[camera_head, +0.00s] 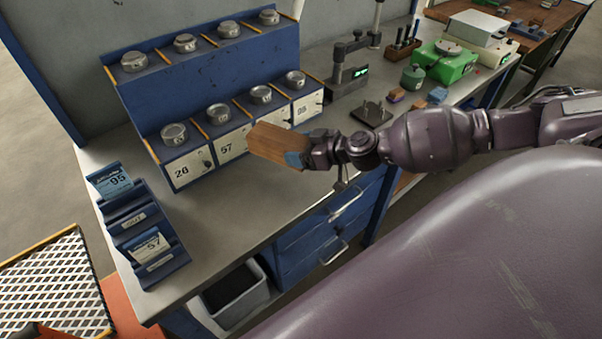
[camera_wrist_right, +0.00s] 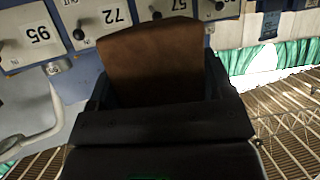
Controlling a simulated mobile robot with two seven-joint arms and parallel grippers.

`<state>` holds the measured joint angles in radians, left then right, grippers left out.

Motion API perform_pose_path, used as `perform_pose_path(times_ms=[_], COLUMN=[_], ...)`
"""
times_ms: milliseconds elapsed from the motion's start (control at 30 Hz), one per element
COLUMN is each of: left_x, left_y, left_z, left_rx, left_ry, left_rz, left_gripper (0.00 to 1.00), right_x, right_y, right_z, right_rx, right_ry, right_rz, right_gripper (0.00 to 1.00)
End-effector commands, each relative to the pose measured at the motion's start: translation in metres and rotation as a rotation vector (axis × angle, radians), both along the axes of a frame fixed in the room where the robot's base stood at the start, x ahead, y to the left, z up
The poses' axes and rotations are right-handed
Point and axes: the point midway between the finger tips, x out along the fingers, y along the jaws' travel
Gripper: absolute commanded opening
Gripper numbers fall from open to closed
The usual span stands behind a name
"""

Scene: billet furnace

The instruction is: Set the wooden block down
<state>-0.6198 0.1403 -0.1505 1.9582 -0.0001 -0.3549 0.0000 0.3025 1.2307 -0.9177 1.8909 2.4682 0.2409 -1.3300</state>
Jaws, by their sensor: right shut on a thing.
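The wooden block (camera_head: 277,146) is brown and held by my right gripper (camera_head: 297,158), in front of the numbered blue rack. The gripper is shut on the block's near right end. In the right wrist view the block (camera_wrist_right: 152,62) fills the space between the fingers of my right gripper (camera_wrist_right: 158,95). The block hides part of the rack's lower labels. It appears to be above the grey bench top (camera_head: 235,215), though the exact gap cannot be told. My left gripper is not in view.
The blue rack (camera_head: 215,75) holds several round lidded tins over labels such as 26, 57 and 95. A blue card holder (camera_head: 150,240) stands at the bench's left. A height gauge (camera_head: 345,65) and green scale (camera_head: 442,62) stand farther right. The bench front is clear.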

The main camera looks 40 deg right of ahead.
Motion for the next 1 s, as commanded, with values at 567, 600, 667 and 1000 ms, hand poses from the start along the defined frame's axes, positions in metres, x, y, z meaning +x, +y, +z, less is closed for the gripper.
perform_pose_path(times_ms=[567,600,667,1000], left_x=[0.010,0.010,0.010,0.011], left_y=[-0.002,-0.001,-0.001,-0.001], left_z=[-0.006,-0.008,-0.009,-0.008], left_rx=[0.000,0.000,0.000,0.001], left_ry=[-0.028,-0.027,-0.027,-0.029], left_rz=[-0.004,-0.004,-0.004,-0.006], left_gripper=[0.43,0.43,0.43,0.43], right_x=[0.000,0.001,0.001,0.001], right_y=[0.000,0.001,0.000,0.000], right_z=[-0.072,-0.077,-0.082,-0.084], right_rx=[0.002,0.003,0.001,0.000], right_ry=[0.001,0.000,-0.001,-0.001], right_rz=[-0.002,-0.001,-0.001,0.000], right_gripper=[0.39,0.39,0.39,0.39])
